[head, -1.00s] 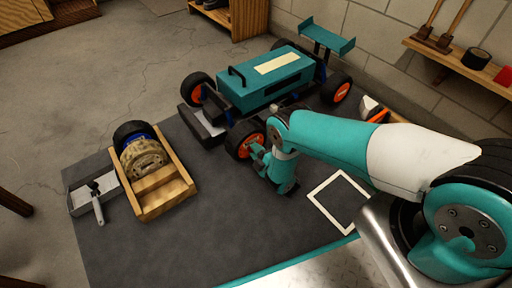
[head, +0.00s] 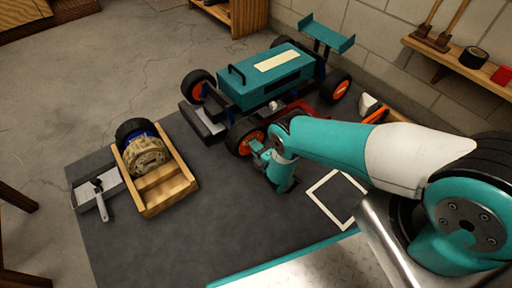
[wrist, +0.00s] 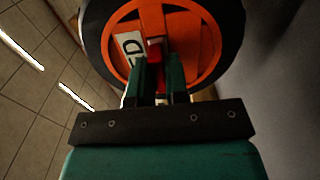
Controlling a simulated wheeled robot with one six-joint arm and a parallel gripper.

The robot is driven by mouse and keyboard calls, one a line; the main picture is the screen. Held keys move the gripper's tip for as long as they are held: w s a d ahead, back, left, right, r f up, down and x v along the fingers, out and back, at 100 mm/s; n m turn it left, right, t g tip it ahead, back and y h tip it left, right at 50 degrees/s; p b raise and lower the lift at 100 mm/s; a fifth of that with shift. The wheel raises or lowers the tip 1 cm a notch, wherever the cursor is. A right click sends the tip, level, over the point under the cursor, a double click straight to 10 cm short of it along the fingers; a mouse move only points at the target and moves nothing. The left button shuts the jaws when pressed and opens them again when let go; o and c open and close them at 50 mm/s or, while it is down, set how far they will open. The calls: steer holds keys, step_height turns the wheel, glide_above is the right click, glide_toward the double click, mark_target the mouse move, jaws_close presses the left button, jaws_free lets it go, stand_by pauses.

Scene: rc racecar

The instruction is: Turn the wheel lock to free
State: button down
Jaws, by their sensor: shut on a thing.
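The teal race car (head: 262,80) stands on the dark mat, with black tyres and orange hubs. My gripper (head: 257,148) is at the near front wheel (head: 240,140). In the wrist view, the orange hub (wrist: 194,38) fills the top, ringed by the black tyre (wrist: 232,15). The teal fingers of my gripper (wrist: 155,72) are shut on the small red wheel lock (wrist: 155,50) in front of the hub. A white label (wrist: 131,45) on the hub shows letters ending in "ED"; the rest is hidden.
A white square outline (head: 325,216) is right of my gripper. The mat between is clear.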

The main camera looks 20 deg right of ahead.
steer(key=shift+d, duration=0.1)
steer(key=c, duration=1.1)
jaws_free()
steer(key=shift+s, duration=0.1)
steer(key=p+v, duration=0.8)
steer(key=v, duration=0.9)
steer(key=shift+s, duration=0.15)
